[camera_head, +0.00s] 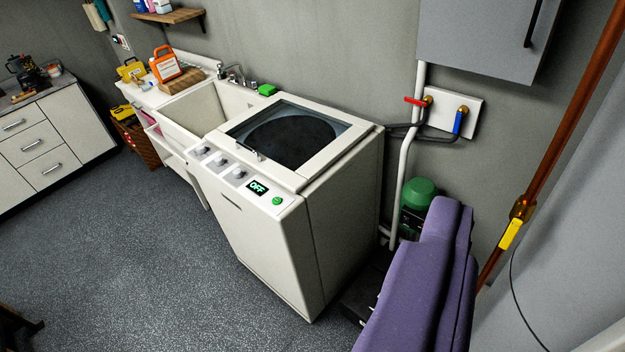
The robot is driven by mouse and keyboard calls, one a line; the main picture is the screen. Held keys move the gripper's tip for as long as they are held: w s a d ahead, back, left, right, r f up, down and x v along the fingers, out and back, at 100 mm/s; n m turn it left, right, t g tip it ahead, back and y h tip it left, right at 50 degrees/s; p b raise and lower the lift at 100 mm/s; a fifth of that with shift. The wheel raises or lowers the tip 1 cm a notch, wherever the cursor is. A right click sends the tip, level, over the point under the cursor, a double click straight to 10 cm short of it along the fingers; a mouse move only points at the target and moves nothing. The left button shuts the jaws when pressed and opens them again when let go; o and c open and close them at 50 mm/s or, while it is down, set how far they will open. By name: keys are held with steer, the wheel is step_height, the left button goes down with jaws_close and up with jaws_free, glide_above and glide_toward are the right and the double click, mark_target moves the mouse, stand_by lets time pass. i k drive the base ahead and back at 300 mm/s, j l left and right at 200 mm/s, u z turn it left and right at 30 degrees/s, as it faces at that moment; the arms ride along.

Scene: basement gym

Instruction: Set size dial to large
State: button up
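A white top-loading washing machine (262,222) stands against the grey wall in the middle of the view. Its lid (336,158) is closed, with a dark round window. The front edge of its top carries a row of three dials: a left dial (201,151), a middle dial (219,160) and a right dial (238,173). Their labels are too small to read, so I cannot tell which is the size dial or where each points. A small display (257,187) reads OFF, with a green button (278,201) beside it. My gripper is not in view.
A utility sink (190,112) adjoins the machine's left side. A purple padded bench (415,285) stands close on its right. Pipes with red and blue valves (458,122) are on the wall. The speckled floor (150,250) in front is open.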

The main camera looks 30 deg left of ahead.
mark_target(237, 173)
steer(key=u, duration=1.3)
